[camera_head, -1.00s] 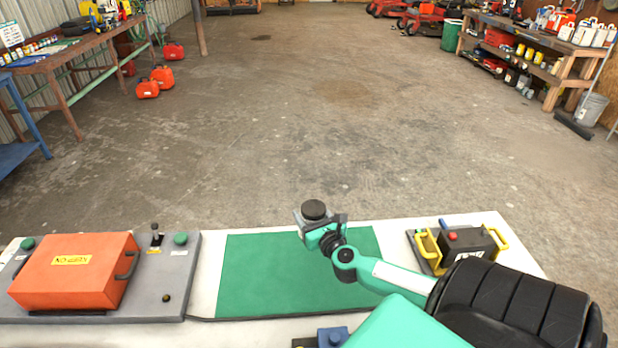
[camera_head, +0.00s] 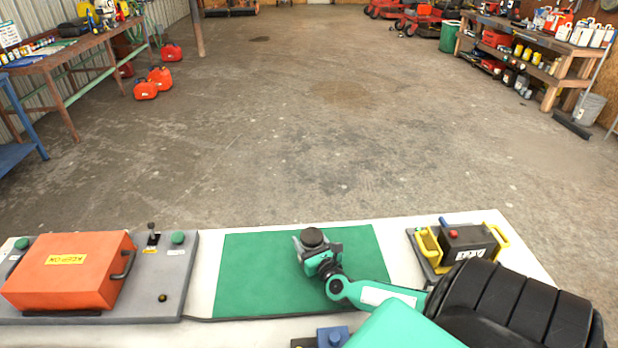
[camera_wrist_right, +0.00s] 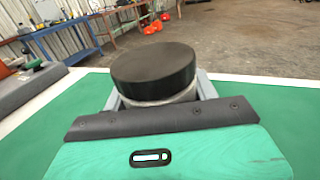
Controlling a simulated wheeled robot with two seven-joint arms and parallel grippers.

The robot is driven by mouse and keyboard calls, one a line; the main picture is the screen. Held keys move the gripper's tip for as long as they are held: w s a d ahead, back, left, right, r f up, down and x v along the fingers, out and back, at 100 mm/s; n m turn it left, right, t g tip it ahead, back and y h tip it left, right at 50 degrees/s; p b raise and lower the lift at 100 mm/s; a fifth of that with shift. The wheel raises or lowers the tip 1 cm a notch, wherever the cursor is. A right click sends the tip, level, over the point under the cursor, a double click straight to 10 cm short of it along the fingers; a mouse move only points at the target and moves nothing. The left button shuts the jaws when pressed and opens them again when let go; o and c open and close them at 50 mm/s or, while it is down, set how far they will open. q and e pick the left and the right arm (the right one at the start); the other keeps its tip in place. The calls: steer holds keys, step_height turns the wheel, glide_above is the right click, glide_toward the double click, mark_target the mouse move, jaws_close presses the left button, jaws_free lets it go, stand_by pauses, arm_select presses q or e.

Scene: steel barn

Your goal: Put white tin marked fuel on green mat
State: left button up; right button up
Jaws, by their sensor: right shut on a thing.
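A round tin with a wide black lid (camera_head: 312,236) is held in my right gripper (camera_head: 311,247), above or at the green mat (camera_head: 253,272) on the white table. In the right wrist view, the black lid (camera_wrist_right: 154,63) and a strip of pale body under it show between the grey fingers. No marking on the tin is visible, and most of its body is hidden. I cannot tell whether its base touches the mat. My left gripper is not in view.
An orange case (camera_head: 68,272) sits on a grey control board left of the mat. A black box with yellow handles (camera_head: 466,243) stands to the right. A blue block (camera_head: 332,337) shows at the front edge. The mat's left half is clear.

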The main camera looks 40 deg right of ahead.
steer(key=shift+f, duration=0.15)
steer(key=o, duration=1.2)
steer(key=shift+o, duration=0.2)
steer(key=shift+r, duration=0.25)
steer(key=b+v, duration=0.1)
steer(key=v, duration=0.5)
steer(key=shift+s+f+b, duration=0.1)
steer(key=shift+f+b, duration=0.1)
steer(key=shift+b, duration=0.1)
steer(key=shift+s+a+r, duration=0.15)
steer(key=shift+s+a, duration=0.05)
steer(key=shift+s, duration=0.45)
